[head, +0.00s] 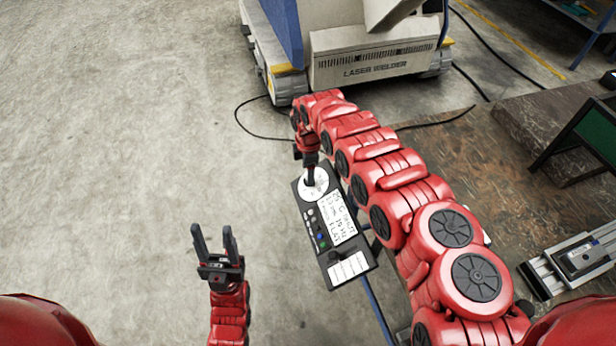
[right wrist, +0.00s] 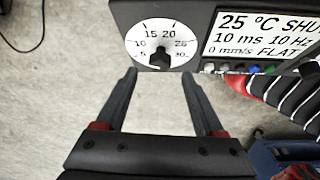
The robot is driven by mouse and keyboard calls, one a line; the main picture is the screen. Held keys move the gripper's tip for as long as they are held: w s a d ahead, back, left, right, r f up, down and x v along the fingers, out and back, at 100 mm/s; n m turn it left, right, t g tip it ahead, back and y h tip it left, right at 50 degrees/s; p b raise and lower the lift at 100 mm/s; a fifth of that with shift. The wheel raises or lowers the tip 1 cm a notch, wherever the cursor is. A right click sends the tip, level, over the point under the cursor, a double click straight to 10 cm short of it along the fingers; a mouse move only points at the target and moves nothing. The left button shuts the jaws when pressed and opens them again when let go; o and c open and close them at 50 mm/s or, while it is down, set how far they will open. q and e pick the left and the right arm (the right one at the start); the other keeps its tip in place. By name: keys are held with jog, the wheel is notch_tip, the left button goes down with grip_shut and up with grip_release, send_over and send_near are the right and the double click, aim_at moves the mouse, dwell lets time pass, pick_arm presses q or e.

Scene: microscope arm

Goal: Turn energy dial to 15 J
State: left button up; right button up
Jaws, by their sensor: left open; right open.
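The energy dial (right wrist: 142,38) is a white round face on a dark control panel (head: 333,263), with marks from 5 to 30. Its black knob (right wrist: 158,58) sits at the lower middle of the face. I cannot tell for certain which mark it points to. My right gripper (right wrist: 159,74) is open, its fingertips on either side of and just below the knob in the right wrist view; contact is not clear. In the head view my right gripper (head: 310,178) is over the dial, partly hiding it. My left gripper (head: 216,240) is open and empty, left of the panel.
The panel's screen (head: 336,217) reads 25 °C, 10 ms and 10 Hz, with coloured buttons (head: 320,236) beside it. A laser welder (head: 375,60) stands behind. A dark bench (head: 480,150) with metal fixtures is at right. Bare floor lies left.

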notch_tip(320, 180, down, 3)
jog(key=shift+r+b, duration=0.1)
jog(key=shift+b, duration=0.45)
jog(key=shift+w+f, duration=0.2)
jog(key=shift+f, duration=0.35)
jog(key=shift+d, duration=0.1)
grip_shut()
